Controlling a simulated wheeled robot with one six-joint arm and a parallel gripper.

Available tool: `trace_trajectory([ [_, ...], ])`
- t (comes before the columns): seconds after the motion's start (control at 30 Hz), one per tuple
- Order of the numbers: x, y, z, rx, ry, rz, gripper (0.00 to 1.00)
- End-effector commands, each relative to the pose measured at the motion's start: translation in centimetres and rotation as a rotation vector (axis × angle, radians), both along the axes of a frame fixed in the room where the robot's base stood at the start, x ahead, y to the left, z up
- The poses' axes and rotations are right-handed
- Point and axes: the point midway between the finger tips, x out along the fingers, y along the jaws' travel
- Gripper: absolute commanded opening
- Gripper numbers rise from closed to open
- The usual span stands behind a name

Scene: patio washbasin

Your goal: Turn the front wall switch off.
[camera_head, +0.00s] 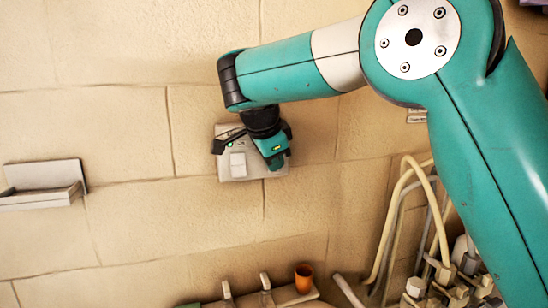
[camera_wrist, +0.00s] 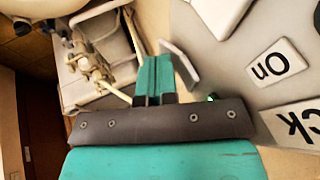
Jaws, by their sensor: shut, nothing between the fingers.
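The wall switch is a light plate (camera_head: 227,132) with a raised white block (camera_head: 238,165) on the tan wall in the head view. My gripper (camera_head: 272,153) is shut and empty in front of the plate's right part, hiding some of it. In the wrist view my gripper's teal fingers (camera_wrist: 153,75) are together beside the grey plate (camera_wrist: 232,75). The plate bears a white label reading "On" (camera_wrist: 275,63) and a second, cut-off label (camera_wrist: 300,124). A small green light (camera_wrist: 212,97) shows near the fingers. I cannot tell whether the fingers touch the switch.
A small ledge (camera_head: 42,197) juts from the wall at left. Cream hoses (camera_head: 392,215) and pale fittings stand at lower right. An orange cup (camera_head: 304,278) is at the bottom. Another labelled piece (camera_head: 417,116) is partly behind my arm.

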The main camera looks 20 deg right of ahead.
Motion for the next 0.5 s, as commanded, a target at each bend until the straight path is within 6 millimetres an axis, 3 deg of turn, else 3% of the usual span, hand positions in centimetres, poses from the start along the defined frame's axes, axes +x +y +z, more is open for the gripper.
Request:
trace_trajectory([
  [0.3, 0.1, 0.0, -0.1, 0.0, -0.002, 0.0, 0.0],
  [0.5, 0.4, 0.1, -1.2, 0.001, -0.063, 0.002, 0.0],
])
